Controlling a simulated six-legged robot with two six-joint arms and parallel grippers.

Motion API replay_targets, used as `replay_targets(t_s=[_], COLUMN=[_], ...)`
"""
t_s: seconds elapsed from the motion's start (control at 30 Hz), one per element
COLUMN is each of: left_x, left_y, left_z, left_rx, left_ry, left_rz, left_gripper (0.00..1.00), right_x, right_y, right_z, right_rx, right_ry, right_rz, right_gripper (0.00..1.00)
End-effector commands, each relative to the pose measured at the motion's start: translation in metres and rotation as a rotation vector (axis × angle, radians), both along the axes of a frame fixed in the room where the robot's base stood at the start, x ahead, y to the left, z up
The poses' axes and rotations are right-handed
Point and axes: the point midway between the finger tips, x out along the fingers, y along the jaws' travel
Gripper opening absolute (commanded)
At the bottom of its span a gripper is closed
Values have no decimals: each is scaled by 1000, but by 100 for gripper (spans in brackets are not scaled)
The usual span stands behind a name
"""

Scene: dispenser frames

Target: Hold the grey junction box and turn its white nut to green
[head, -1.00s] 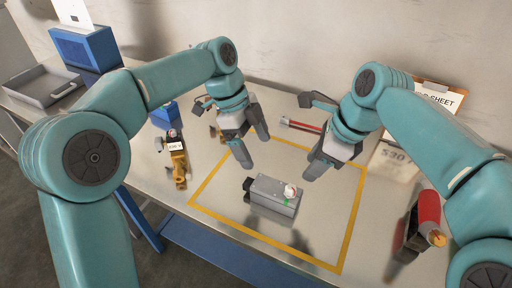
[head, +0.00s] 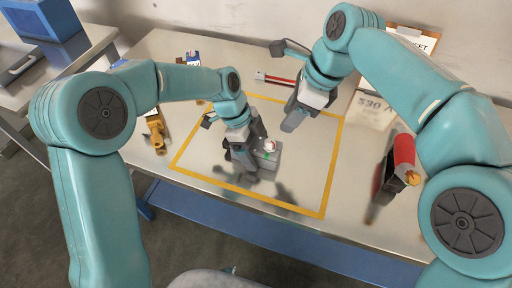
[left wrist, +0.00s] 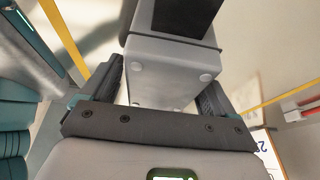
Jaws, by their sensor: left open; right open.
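The grey junction box (head: 270,160) lies inside the yellow outline on the table. Its white nut (head: 270,146) sits on top, with a small green mark beside it. My left gripper (head: 247,160) is down at the box's left end and hides that part. In the left wrist view, the grey box (left wrist: 160,75) lies between the two open fingers of the left gripper (left wrist: 160,90). I cannot tell whether either finger touches it. My right gripper (head: 294,118) is open and empty, above the table behind and right of the box.
A yellow tool (head: 155,130) lies left of the yellow outline (head: 325,170). A red-handled tool (head: 275,80) lies behind it. A clipboard (head: 412,40) is at the back. The table inside the outline's right side is clear.

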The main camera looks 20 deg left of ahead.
Motion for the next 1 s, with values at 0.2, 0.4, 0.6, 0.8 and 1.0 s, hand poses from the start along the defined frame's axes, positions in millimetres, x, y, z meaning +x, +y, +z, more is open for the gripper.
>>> replay_targets(t_s=[0.2,0.4,0.6,0.8,1.0], left_x=[0,0,0,0,0], left_y=[-1,-1,-1,-1,-1], left_z=[-3,-3,-3,-3,-2], left_rx=[0,0,0,0,0], left_ry=[0,0,0,0,0], left_rz=[0,0,0,0,0], left_gripper=[88,59,25,25,25], right_x=[0,0,0,0,0], right_y=[0,0,0,0,0], right_z=[0,0,0,0,0], right_rx=[0,0,0,0,0], right_ry=[0,0,0,0,0], right_rz=[0,0,0,0,0], right_gripper=[43,43,43,43,43])
